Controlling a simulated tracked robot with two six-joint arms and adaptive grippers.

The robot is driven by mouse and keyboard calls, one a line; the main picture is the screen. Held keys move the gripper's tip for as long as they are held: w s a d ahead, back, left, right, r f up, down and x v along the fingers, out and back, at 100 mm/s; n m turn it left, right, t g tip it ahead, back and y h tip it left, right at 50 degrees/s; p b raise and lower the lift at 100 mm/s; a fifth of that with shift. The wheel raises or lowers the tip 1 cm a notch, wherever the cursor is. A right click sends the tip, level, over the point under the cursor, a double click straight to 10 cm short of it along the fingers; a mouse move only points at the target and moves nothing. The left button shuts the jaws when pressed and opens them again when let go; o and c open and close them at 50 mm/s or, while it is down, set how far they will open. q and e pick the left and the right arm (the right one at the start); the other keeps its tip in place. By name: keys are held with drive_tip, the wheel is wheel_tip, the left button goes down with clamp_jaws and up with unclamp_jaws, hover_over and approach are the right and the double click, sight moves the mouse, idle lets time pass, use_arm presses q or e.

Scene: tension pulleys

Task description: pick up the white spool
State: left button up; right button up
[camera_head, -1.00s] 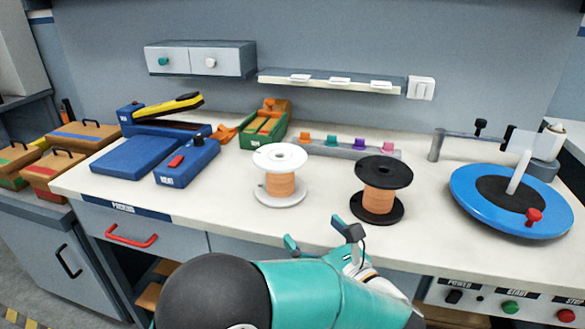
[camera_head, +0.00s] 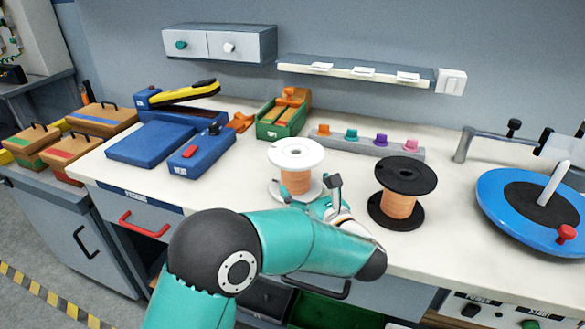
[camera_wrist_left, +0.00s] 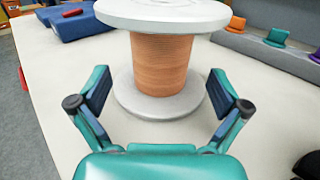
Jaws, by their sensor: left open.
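The white spool (camera_head: 296,153) stands upright on the bench, wound with copper-coloured wire between its two white flanges. My left gripper (camera_head: 311,192) is at its front side, and the gripper and wrist partly hide the lower flange. There my left gripper (camera_wrist_left: 160,92) is open, with one finger on either side of the lower part of the spool. I see gaps between the fingers and the wire. My right gripper is not in view.
A black spool (camera_head: 404,176) with similar wire stands to the right on the bench (camera_head: 450,223). A blue turntable (camera_head: 500,205) is farther right. Blue devices (camera_head: 150,145) and a green box (camera_head: 284,113) are left and behind. A grey rail (camera_head: 365,141) with coloured pegs lies behind.

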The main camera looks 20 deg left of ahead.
sight(296, 173)
use_arm(q)
drive_tip(key=shift+p+x, duration=0.65)
drive_tip(key=shift+x, duration=2.15)
drive_tip(key=shift+d+f, duration=0.1)
drive_tip(key=shift+f, duration=0.05)
drive_tip(key=c, duration=1.8)
drive_tip(key=shift+w, duration=0.1)
drive_tip(key=shift+c, duration=0.5)
wheel_tip(296, 173, up, 20)
drive_tip(key=shift+p, duration=0.3)
